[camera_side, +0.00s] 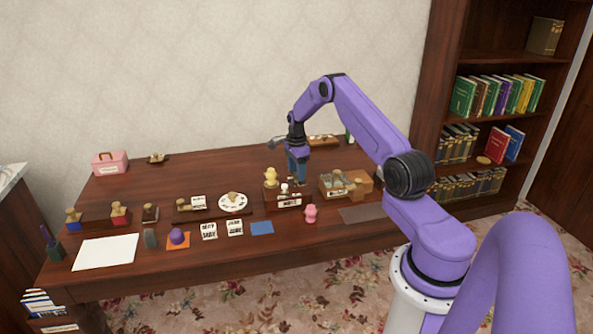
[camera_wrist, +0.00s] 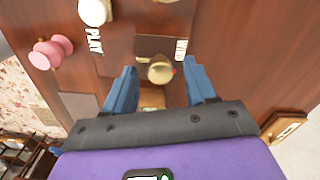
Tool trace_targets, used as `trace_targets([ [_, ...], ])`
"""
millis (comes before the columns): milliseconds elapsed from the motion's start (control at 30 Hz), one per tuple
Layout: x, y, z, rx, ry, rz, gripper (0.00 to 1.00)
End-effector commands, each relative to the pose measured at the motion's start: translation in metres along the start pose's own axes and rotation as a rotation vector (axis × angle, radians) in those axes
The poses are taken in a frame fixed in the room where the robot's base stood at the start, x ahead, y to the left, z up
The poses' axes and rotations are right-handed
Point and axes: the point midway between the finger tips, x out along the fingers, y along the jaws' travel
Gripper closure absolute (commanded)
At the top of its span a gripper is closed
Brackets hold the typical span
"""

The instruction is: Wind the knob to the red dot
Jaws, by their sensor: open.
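In the wrist view a round brass knob (camera_wrist: 160,71) sits on a dark brown surface, close to a white label reading WIND (camera_wrist: 181,48). A small red dot (camera_wrist: 174,71) shows at the knob's right edge. My gripper (camera_wrist: 158,68) is open, with one blue finger on each side of the knob; I cannot tell whether either touches it. In the side view my gripper (camera_side: 297,172) points down over the back of a small brown box (camera_side: 290,204) with a white label on its front. The brass knob cannot be made out there.
A white knob (camera_wrist: 95,10) stands by a PLAY label (camera_wrist: 94,40). Cards and stamps fill the table's left.

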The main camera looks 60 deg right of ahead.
Motion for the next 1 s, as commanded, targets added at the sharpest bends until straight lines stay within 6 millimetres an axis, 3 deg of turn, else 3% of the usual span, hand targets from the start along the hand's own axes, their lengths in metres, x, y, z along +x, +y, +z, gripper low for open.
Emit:
trace_targets([
  [167,-0.0001,-0.0001,-0.0001,0.0,0.0,0.0,0.44],
  [333,-0.0002,0.0,-0.0001,0.0,0.0,0.0,0.99],
  [667,-0.0002,0.0001,-0.0004,-0.029,0.0,0.001,1.0],
  [1000,0.0,0.0002,-0.0003,-0.233,-0.001,0.001,1.0],
])
